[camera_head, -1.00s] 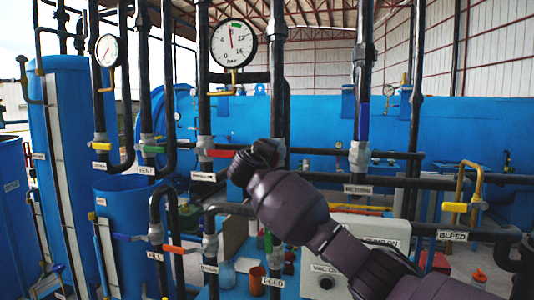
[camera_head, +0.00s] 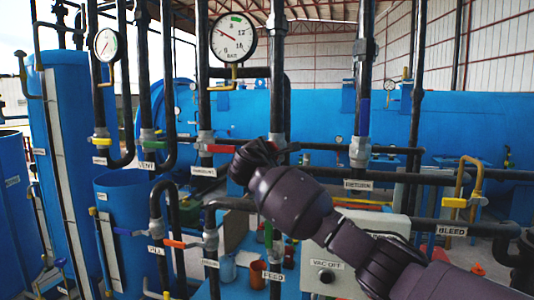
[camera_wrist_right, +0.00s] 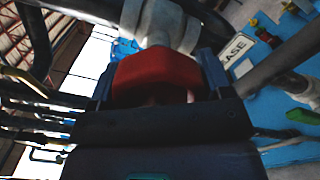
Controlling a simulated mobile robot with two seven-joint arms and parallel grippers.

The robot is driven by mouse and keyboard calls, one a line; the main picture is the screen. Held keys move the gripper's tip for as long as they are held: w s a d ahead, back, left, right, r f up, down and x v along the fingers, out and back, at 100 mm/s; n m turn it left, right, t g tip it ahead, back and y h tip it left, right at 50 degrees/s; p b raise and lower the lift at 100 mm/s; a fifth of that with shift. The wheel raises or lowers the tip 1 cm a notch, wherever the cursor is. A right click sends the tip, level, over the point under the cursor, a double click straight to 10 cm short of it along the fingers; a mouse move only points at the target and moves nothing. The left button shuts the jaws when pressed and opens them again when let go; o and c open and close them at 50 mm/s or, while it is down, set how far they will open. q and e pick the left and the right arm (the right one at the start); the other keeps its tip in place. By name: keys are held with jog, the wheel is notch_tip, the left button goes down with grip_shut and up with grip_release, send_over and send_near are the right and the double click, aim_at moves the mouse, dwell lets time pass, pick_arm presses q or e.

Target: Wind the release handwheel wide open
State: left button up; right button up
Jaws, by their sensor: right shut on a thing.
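The red release handwheel (camera_wrist_right: 158,76) fills the middle of the right wrist view, in front of a pale valve body (camera_wrist_right: 160,22). Only part of the wheel shows. My right gripper (camera_wrist_right: 158,88) is shut on it, with a dark finger at each side. A label ending in "EASE" (camera_wrist_right: 238,50) is beside it. In the head view my right gripper (camera_head: 258,153) is at the vertical pipe in the middle and hides most of the wheel there. My left gripper is not in view.
A round pressure gauge (camera_head: 234,38) stands above, its needle pointing up and left. A red lever (camera_head: 220,148) is just left of my right gripper. Pipes and a yellow bleed handle (camera_head: 454,202) are to the right. A grey control box (camera_head: 355,275) sits below my right arm.

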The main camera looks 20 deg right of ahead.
jog(key=n, duration=1.1)
jog(key=shift+s+d+f, duration=0.15)
jog(key=shift+d+f, duration=0.05)
jog(key=shift+f, duration=0.05)
jog(key=shift+n, duration=0.4)
jog(key=o, duration=0.9)
jog(key=shift+s+r, duration=0.1)
jog(key=b+v, duration=0.2)
jog(key=v, duration=0.8)
jog(key=shift+s+a, duration=0.3)
